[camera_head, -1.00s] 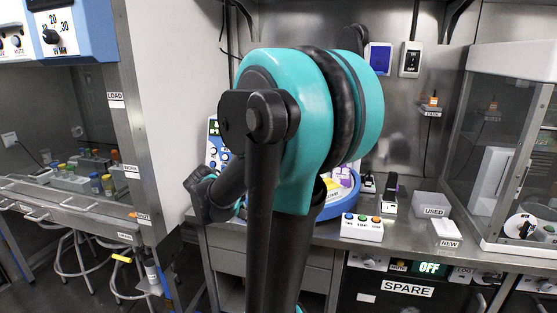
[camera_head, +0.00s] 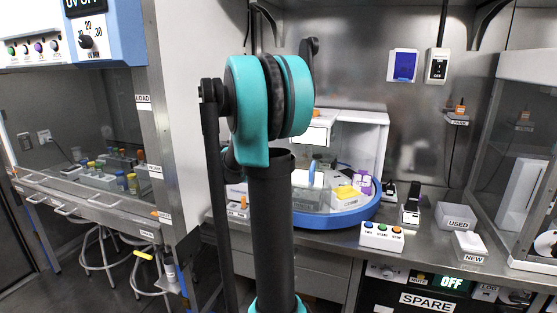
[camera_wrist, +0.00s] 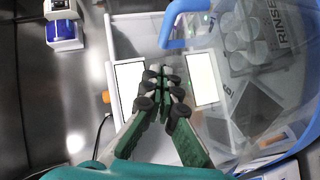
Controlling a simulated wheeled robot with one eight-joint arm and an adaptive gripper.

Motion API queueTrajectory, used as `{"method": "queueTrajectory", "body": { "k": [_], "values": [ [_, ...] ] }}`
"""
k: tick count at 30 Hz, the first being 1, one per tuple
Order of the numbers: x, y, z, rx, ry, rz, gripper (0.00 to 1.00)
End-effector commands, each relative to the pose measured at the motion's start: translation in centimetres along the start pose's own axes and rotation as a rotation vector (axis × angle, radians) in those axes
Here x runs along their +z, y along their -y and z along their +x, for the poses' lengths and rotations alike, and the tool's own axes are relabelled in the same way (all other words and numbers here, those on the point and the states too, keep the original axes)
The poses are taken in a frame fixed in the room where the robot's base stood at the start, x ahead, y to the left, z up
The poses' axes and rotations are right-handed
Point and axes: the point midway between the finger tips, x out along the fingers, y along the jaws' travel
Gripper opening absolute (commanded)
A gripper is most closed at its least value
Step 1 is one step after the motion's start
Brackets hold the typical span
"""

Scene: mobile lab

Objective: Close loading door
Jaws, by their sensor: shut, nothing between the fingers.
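The machine with a white top (camera_head: 360,118) and a round blue base (camera_head: 345,219) stands on the bench behind my arm. A clear panel with a blue handle (camera_head: 311,172) shows at its front and seems to be the loading door. I cannot tell how far it stands open. In the wrist view the blue handle (camera_wrist: 187,28) and clear curved panel (camera_wrist: 140,22) lie beyond my fingertips. In the head view my arm hides the gripper and the machine's left part.
A button box (camera_head: 382,237), a USED box (camera_head: 456,216) and a NEW box (camera_head: 469,246) stand on the bench to the right. A glass cabinet (camera_head: 515,150) is at far right. A hood (camera_head: 75,130) and white side wall (camera_head: 188,100) bound the left.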

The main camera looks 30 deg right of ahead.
Motion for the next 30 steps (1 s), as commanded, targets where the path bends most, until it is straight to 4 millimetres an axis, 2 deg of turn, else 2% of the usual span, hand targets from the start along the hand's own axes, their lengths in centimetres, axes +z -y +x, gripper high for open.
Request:
{"method": "queueTrajectory", "body": {
  "k": [3, 9, 30],
  "values": [
    [0.1, -0.1, 2.3, 0.001, 0.003, 0.002, 0.0],
    [2.1, 0.0, 4.0, 0.0, 0.002, 0.0, 0.0],
    [3.2, -0.2, 4.9, -0.005, -0.016, -0.004, 0.0]
  ]
}}
